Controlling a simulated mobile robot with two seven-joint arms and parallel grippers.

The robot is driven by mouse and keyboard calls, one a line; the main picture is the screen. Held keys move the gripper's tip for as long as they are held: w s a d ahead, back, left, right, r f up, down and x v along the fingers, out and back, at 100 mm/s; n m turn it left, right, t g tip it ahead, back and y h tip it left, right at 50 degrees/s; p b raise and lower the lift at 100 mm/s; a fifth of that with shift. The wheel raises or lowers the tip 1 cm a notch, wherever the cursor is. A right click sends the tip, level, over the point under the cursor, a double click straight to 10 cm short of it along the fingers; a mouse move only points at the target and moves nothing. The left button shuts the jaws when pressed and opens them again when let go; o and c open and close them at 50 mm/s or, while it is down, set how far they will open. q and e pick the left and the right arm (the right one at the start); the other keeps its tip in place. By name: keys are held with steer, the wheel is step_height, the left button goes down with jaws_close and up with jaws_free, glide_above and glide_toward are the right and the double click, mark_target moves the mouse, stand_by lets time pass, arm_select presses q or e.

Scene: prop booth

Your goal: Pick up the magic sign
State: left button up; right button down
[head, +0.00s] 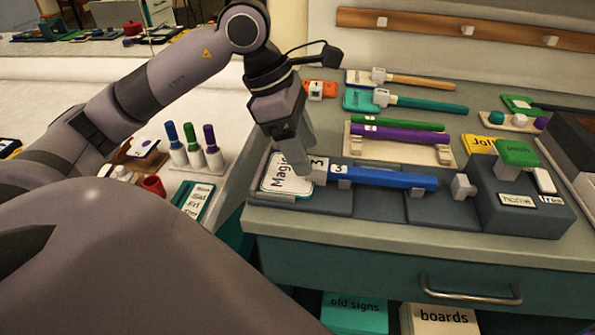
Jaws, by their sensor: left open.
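The magic sign (284,180) is a white card with a dark border and the word "Magic". It lies flat at the left end of a dark grey tray (380,207). My left gripper (303,165) points down at the sign's right part, close to the block. It is open, with nothing seen held. Its fingers hide part of the sign, and contact cannot be told. My right gripper is not in view.
Behind the tray, a pale holder (395,152) carries green and purple rods. Farther back lie a teal rod (430,104) and a wooden one. A raised grey block (520,200) bears a green pad at right. Upright markers (195,152) stand left of the gripper.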

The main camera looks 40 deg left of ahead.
arm_select(q)
steer(key=shift+x, duration=1.25)
steer(key=c, duration=1.1)
